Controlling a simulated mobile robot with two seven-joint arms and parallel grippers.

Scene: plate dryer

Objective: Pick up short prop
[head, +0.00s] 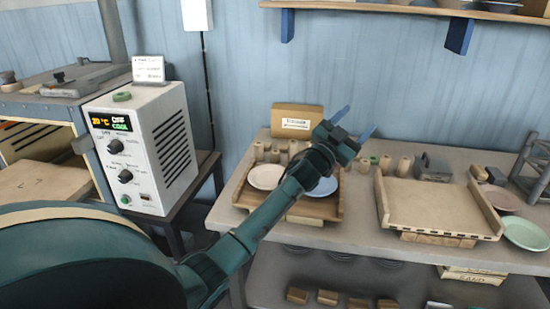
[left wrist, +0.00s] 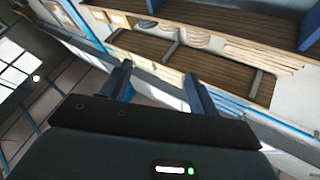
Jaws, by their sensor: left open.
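Several small tan cylindrical props stand on the workbench (head: 355,222) in the head view. One group (head: 275,155) is at the left, in front of a cardboard box; another (head: 385,162) is right of my left gripper. I cannot tell for certain which one is the short prop. My left gripper (head: 354,124) is open and empty, raised above the back of the bench between these groups, fingers pointing up and right. In the left wrist view its blue fingers (left wrist: 158,72) are apart with nothing between them. My right gripper is not in view.
An empty wooden board (head: 435,208) lies to the right, beside a green plate (head: 525,233). A white control box (head: 150,150) stands left. A wall shelf (head: 400,8) is above.

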